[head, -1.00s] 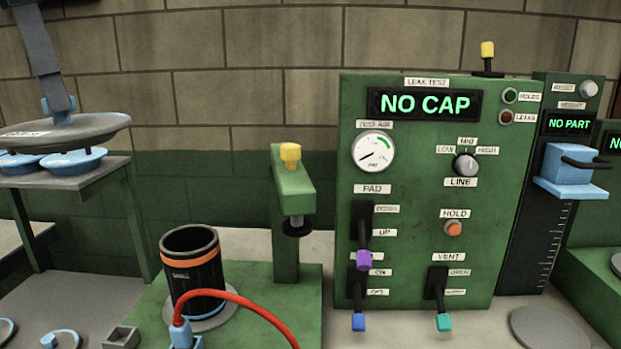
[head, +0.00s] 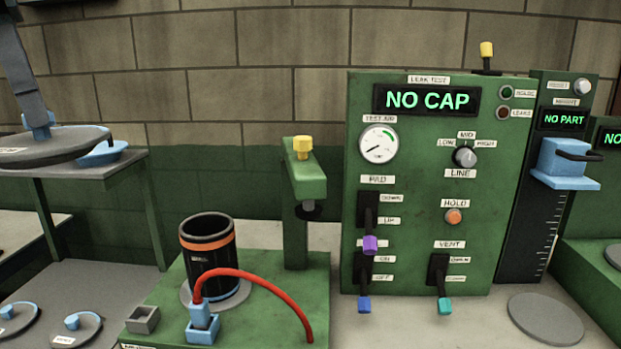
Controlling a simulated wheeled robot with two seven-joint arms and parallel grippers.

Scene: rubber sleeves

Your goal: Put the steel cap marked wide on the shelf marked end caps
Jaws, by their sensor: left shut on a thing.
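My left gripper (head: 40,122) comes in from the upper left and is shut on the handle of a wide, dark grey steel cap (head: 62,147). The cap is about level and carries a small white label (head: 12,150), too small to read. It hangs over the left part of a raised grey shelf (head: 118,170) on green legs; I cannot tell whether it touches anything below. A blue round piece (head: 103,155) on the shelf is partly hidden by the cap. No shelf marking is readable. My right gripper is not in view.
Two grey discs with blue knobs, one left (head: 14,322) and one right (head: 74,330), lie low at left. A black cylinder with an orange band (head: 207,262) and a red hose (head: 265,280) stand beside the green leak test panel (head: 420,180), which reads NO CAP.

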